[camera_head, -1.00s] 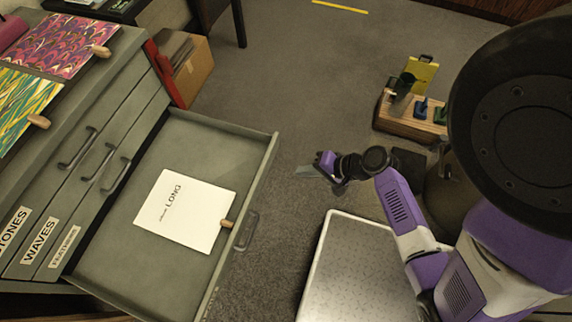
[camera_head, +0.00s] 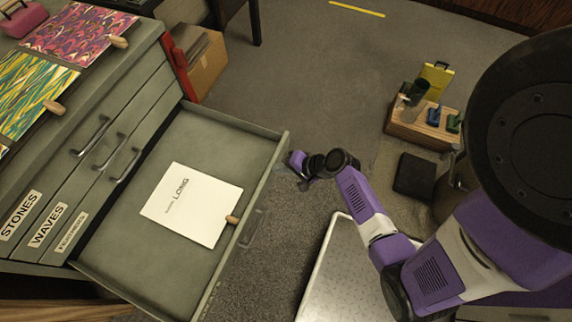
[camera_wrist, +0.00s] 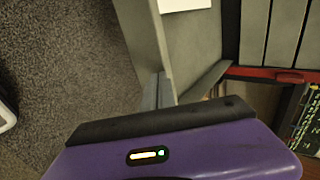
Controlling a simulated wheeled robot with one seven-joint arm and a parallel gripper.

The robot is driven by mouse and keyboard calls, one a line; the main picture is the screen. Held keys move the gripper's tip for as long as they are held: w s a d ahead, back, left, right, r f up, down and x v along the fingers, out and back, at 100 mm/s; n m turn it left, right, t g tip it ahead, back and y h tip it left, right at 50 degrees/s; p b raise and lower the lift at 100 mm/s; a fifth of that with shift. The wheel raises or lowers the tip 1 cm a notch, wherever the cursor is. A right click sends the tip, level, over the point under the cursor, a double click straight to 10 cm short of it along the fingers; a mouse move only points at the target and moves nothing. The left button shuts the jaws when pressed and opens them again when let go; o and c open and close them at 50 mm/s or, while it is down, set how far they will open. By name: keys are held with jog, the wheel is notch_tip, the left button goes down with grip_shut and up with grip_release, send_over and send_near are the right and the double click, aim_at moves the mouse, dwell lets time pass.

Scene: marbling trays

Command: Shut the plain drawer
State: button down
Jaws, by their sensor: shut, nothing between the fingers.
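The open drawer (camera_head: 207,135) is the lowest one showing in the grey-green cabinet (camera_head: 140,75). It is pulled far out, and a white sheet marked LONG (camera_head: 190,204) lies in it. Its front panel, with a dark handle (camera_head: 252,228), faces right. My gripper (camera_head: 288,172) is shut and empty, outside the front panel near its far corner. In the wrist view the fingers (camera_wrist: 158,91) are close against the drawer's front panel (camera_wrist: 143,38); I cannot tell whether they touch.
Shut drawers labelled STONES (camera_head: 20,215) and WAVES (camera_head: 47,226) are above the open one. A cardboard box (camera_head: 207,65) stands beside the cabinet. A pale speckled surface (camera_head: 345,275) lies below my arm.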

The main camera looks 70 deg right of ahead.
dwell(0.3)
jog(key=w+b, duration=0.1)
jog(key=w, duration=1.9)
jog(key=shift+w, duration=0.2)
jog(key=w+b, duration=0.3)
jog(key=w, duration=0.3)
jog(key=w+b, duration=0.3)
jog(key=w, duration=0.3)
jog(key=w+b, duration=0.4)
jog(key=w, duration=0.3)
jog(key=shift+f, duration=0.25)
jog(key=shift+w+r+b, duration=0.2)
jog(key=shift+w+b, duration=0.3)
jog(key=shift+w, duration=0.4)
